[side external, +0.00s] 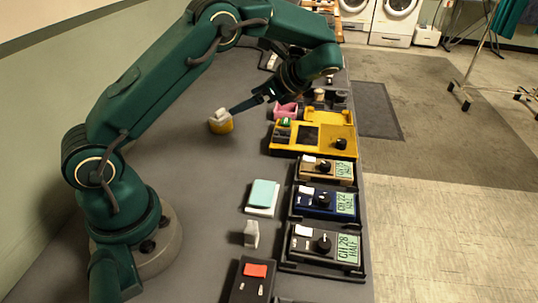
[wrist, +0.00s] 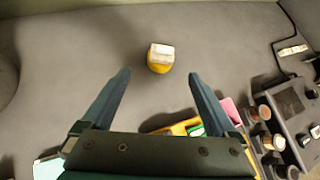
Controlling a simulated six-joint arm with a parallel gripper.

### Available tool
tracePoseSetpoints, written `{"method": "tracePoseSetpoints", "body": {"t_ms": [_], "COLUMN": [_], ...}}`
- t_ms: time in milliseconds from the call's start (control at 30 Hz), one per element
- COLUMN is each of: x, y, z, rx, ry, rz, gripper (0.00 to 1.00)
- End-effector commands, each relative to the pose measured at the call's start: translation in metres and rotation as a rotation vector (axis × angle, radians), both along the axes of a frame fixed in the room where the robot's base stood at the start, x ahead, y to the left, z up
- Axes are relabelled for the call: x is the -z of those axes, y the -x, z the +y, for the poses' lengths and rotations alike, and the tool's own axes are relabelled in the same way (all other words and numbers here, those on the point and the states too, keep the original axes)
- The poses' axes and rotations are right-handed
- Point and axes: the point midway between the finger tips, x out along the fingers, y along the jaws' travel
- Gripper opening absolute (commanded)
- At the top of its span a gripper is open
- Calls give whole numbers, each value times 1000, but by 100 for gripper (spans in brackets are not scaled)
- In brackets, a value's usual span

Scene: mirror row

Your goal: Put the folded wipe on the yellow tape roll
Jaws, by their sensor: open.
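The yellow tape roll (side external: 224,127) sits on the grey bench, left of the yellow tray. The white folded wipe (side external: 219,115) rests on top of it, covering most of its upper face. In the wrist view the wipe (wrist: 162,52) and the yellow roll (wrist: 158,68) show just past my fingertips, centred between them. My gripper (wrist: 158,75) is open and empty, its two fingers apart on either side. In the side view my gripper (side external: 234,110) reaches in from the right, close to the wipe; I cannot tell whether it touches.
A yellow tray (side external: 283,136) with a dark panel and knob stands to the right, beside a pink container (side external: 285,111). Several knobbed boxes line the bench's right edge. A pale teal pad (side external: 263,193) and a small white piece (side external: 251,234) lie nearer. Bench around the roll is clear.

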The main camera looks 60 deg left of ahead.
Motion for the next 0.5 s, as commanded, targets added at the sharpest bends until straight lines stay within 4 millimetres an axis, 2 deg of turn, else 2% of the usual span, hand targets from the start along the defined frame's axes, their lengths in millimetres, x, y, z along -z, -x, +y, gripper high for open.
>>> {"method": "tracePoseSetpoints", "body": {"t_ms": [33,200,500], "x": [-11,-34,-60], "y": [5,27,80], "z": [-6,-33,-88], "rx": [-18,-111,-345], "ry": [37,181,451], "rz": [-70,-302,-689], "gripper": [93,93,93]}}
